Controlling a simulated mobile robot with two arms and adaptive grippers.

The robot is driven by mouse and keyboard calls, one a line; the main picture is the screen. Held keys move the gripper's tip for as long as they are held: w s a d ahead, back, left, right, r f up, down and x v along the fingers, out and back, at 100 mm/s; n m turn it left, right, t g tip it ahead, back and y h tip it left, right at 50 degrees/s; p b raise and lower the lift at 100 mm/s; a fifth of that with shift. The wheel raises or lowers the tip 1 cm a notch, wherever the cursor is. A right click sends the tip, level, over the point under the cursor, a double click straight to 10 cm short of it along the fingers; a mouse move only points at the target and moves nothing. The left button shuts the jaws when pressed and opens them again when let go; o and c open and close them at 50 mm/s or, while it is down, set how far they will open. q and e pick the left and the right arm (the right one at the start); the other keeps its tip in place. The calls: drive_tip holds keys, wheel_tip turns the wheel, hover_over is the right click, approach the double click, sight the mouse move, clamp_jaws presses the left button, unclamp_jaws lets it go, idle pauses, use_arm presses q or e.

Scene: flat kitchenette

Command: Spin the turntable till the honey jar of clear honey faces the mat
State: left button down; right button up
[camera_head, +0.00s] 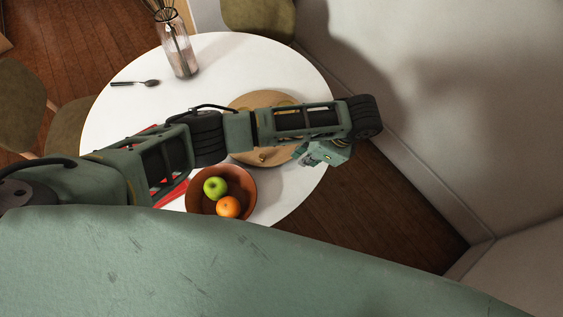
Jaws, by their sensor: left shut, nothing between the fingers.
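The round wooden turntable (245,101) lies on the white table, partly covered by my left arm. A small yellowish shape (286,103) shows on its far part, too hidden to tell whether it is a honey jar. A small wooden nub (262,158) shows near its front edge. The red mat (172,196) lies to the left of the fruit bowl, mostly hidden under my arm. My left gripper (303,157) is shut and empty at the turntable's right side; I cannot tell whether it touches it. My right gripper is not in view.
A brown bowl (194,204) holds a green apple (215,188) and an orange (228,207) at the table's front. A glass vase (180,56) and a dark spoon (136,83) stand and lie at the back left. A wall (440,90) is close on the right.

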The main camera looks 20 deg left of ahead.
use_arm(q)
drive_tip(key=p+x, duration=0.1)
drive_tip(key=x, duration=0.6)
drive_tip(key=shift+a+f, duration=0.15)
drive_tip(key=shift+a, duration=0.1)
drive_tip(key=shift+a+r+p, duration=0.2)
drive_tip(key=shift+a+p, duration=0.25)
drive_tip(key=shift+a, duration=0.15)
drive_tip(key=shift+a+r+p, duration=0.15)
drive_tip(key=shift+a+p, duration=0.25)
drive_tip(key=shift+a, duration=0.25)
drive_tip(key=shift+s+a, duration=0.1)
drive_tip(key=shift+a, duration=0.45)
drive_tip(key=shift+f, duration=0.15)
